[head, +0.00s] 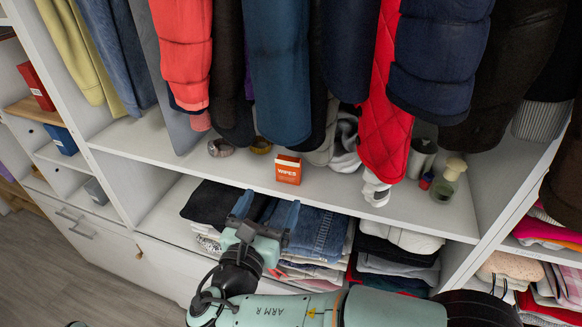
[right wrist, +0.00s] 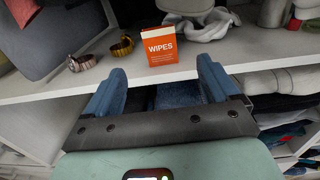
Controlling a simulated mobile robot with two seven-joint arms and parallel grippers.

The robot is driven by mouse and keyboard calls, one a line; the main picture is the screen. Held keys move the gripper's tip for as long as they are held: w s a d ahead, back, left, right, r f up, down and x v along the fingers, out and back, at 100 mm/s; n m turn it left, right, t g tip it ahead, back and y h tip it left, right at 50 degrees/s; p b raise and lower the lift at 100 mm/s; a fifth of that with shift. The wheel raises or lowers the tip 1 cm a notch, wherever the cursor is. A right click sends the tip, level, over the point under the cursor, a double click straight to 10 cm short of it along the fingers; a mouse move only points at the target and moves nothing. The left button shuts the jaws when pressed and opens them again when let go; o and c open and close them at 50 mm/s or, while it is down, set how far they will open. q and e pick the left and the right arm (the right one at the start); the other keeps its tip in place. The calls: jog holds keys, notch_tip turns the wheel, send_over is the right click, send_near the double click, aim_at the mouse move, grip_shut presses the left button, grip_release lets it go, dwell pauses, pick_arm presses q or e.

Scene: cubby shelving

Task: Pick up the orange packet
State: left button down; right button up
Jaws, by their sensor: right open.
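The orange packet (head: 288,169), marked WIPES, stands upright near the front edge of the white shelf, under the hanging clothes. In the right wrist view the packet (right wrist: 160,46) is beyond the fingertips, roughly centred between them. My right gripper (head: 268,209) is open and empty, in front of the shelf edge and a little below the packet. Its two blue fingers also show in the right wrist view (right wrist: 163,78), apart from the packet. My left gripper is not in view.
A glass bottle (head: 447,183) stands farther right. Folded clothes (head: 320,236) fill the cubby below. Jackets hang low above.

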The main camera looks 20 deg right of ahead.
aim_at(286, 168)
jog(key=p+x, duration=0.1)
jog(key=x, duration=0.5)
jog(key=shift+w+d, duration=0.2)
jog(key=shift+w, duration=0.15)
jog(key=x, duration=0.3)
jog(key=p+x, duration=0.1)
jog(key=x, duration=0.1)
jog(key=shift+r, duration=0.4)
jog(key=shift+w+d+f, duration=0.1)
jog(key=shift+w, duration=0.15)
jog(key=shift+s, duration=0.15)
jog(key=shift+c, duration=0.6)
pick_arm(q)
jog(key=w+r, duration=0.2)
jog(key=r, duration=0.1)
pick_arm(e)
jog(key=c, duration=0.9)
